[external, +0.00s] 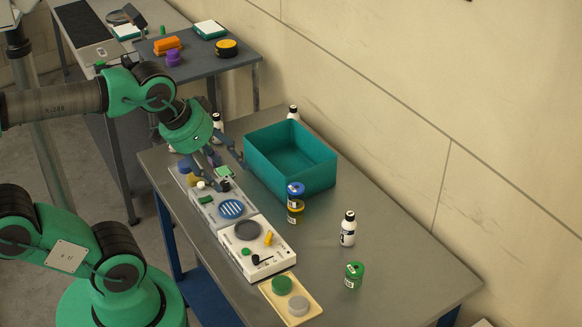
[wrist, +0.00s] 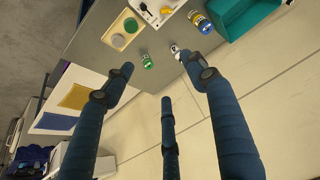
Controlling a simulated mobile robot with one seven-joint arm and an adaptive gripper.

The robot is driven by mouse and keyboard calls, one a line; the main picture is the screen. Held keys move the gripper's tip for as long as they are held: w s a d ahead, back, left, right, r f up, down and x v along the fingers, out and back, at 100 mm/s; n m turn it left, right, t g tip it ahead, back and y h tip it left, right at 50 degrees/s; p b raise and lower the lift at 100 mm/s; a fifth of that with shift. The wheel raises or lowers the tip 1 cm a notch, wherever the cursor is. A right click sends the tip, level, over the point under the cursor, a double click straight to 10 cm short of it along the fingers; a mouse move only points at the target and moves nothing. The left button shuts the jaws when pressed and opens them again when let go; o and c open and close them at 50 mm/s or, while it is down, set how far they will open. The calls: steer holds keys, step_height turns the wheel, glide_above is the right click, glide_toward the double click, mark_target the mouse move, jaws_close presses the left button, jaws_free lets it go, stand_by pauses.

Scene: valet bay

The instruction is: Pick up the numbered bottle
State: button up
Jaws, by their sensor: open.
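Several white bottles with black caps stand on the grey table. One bottle with dark marking (external: 348,229) stands upright at the right, and what seems to be the same bottle (wrist: 174,48) shows partly beside a finger in the wrist view. Another bottle (external: 293,113) is behind the teal bin, and one (external: 217,122) is by my wrist. Any numbers are too small to read. My gripper (external: 228,170) is open and empty above the table's left part, left of the bin. Its three blue fingers spread in the wrist view (wrist: 160,76), with nothing between them.
White panels (external: 258,252) line the table's front edge, beside a cream tray (external: 268,292). A green jar (external: 354,275) stands near the right bottle. The table's right end is mostly clear.

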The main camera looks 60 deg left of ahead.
steer(key=shift+w, duration=0.1)
steer(key=n+g+p, duration=0.2)
steer(key=n+g, duration=0.3)
steer(key=g, duration=0.1)
glide_above(350, 214)
step_height(350, 214, down, 24)
steer(key=shift+r, duration=0.15)
steer(key=shift+f+n, duration=0.3)
steer(key=shift+f, duration=0.05)
steer(key=shift+f+b, duration=0.75)
steer(key=shift+f, duration=3.55)
